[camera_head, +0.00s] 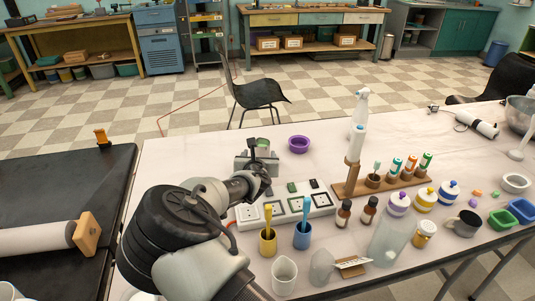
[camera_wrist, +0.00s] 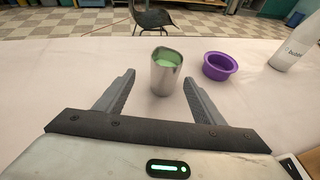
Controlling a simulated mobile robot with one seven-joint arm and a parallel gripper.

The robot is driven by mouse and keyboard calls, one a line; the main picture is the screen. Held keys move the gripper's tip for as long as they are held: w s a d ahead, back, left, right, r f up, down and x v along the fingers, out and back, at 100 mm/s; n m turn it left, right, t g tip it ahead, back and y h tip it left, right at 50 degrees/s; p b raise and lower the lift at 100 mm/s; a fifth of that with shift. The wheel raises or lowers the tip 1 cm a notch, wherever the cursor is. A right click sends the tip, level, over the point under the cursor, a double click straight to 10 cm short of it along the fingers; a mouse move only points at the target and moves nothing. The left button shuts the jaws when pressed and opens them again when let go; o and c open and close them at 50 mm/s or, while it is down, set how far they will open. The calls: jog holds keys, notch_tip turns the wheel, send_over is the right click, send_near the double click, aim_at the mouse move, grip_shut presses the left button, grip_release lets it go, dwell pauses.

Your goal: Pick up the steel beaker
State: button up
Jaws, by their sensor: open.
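The steel beaker (camera_wrist: 162,82) stands upright on the pale table, with green showing inside its rim. In the wrist view it appears between the tips of my gripper (camera_wrist: 159,78), with a visible gap on each side. My gripper is open and empty. I cannot tell how far the beaker stands beyond the fingertips. In the head view the beaker (camera_head: 263,145) is partly hidden behind my gripper (camera_head: 256,163).
A purple bowl (camera_head: 299,144) stands right of the beaker. A white bottle (camera_head: 358,115) and a wooden rack (camera_head: 372,186) stand further right. A white socket block (camera_head: 287,206) and cups with brushes (camera_head: 302,236) are nearer. The table left of the beaker is clear.

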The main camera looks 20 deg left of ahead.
aim_at(262, 154)
jog(key=x, duration=0.2)
jog(key=b+x, duration=0.1)
jog(key=d+x, duration=0.1)
jog(key=x, duration=0.1)
jog(key=shift+w+a+f, duration=0.1)
jog(key=shift+w+f, duration=0.25)
jog(key=shift+w+a+f, duration=0.15)
jog(key=shift+w+a, duration=0.05)
jog(key=shift+w, duration=0.15)
jog(key=c, duration=1.1)
jog(key=shift+c, duration=0.7)
